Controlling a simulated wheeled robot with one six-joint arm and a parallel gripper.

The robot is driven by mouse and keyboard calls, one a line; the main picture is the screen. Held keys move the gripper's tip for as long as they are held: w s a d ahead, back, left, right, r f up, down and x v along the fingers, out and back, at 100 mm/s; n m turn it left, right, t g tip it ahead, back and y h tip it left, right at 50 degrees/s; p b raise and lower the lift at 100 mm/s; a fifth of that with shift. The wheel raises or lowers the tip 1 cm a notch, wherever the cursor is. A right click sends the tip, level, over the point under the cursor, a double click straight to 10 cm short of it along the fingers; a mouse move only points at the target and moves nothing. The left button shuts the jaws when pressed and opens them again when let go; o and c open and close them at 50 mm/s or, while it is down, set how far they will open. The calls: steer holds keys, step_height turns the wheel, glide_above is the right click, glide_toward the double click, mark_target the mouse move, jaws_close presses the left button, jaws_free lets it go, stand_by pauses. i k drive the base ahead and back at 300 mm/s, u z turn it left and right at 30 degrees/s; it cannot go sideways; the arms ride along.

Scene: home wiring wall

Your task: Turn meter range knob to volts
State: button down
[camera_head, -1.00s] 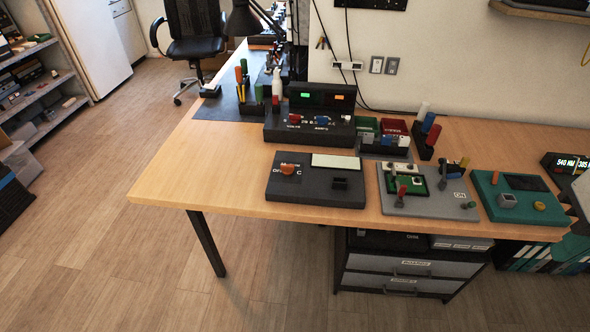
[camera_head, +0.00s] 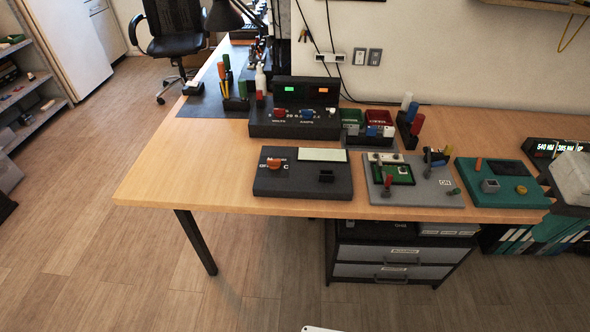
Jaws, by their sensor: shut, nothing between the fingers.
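The meter looks to be the dark flat box (camera_head: 327,191) near the front edge of the wooden bench. It has a blank cream display (camera_head: 322,155) and a dark socket block at its right. Its orange range knob (camera_head: 274,164) sits at the upper left, among small white marks that include "OFF" and "C". The other marks and the knob's exact pointing are too small to read. My gripper is not in view. A small white piece at the bottom edge may be part of my arm.
A dark supply unit (camera_head: 262,129) behind the meter has a red knob, a blue knob and lit green and orange displays. A grey board (camera_head: 425,194) with levers and a teal box (camera_head: 508,197) stand to the right. Drawers (camera_head: 400,254) are below. Floor (camera_head: 110,255) at left is clear.

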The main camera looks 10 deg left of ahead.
mark_target(274, 164)
steer(key=k, duration=0.45)
steer(key=u, duration=0.8)
steer(key=i, duration=0.9)
steer(key=u, duration=0.55)
